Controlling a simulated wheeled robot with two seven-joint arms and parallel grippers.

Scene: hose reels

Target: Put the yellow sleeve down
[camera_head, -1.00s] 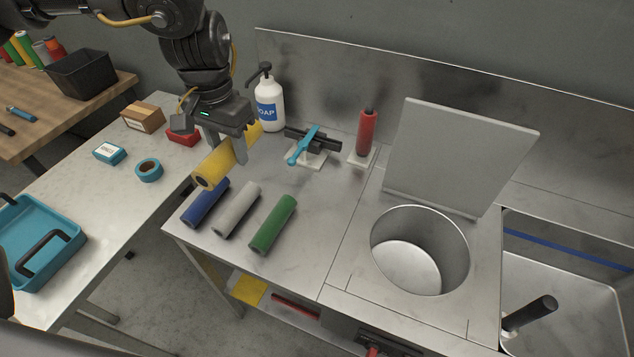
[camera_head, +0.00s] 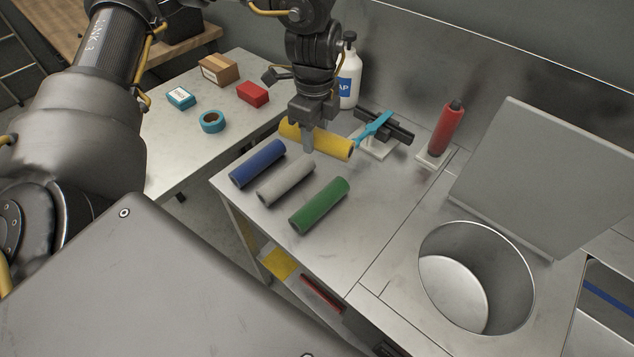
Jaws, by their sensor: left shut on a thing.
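The yellow sleeve (camera_head: 333,145) is a hollow tube just behind the row of other sleeves over the metal counter (camera_head: 348,232). My left gripper (camera_head: 308,145) points down and is shut on the yellow sleeve near its middle. Whether the sleeve touches the counter I cannot tell. A blue sleeve (camera_head: 258,164), a grey sleeve (camera_head: 286,181) and a green sleeve (camera_head: 320,205) lie side by side in front of it. My right gripper is not in view.
A blue wrench-like tool (camera_head: 374,128) on a black stand is close to the yellow sleeve's right end. A soap bottle (camera_head: 348,80) and an upright red cylinder (camera_head: 446,128) stand behind. A round bin opening (camera_head: 476,278) with a raised lid (camera_head: 545,175) is at right.

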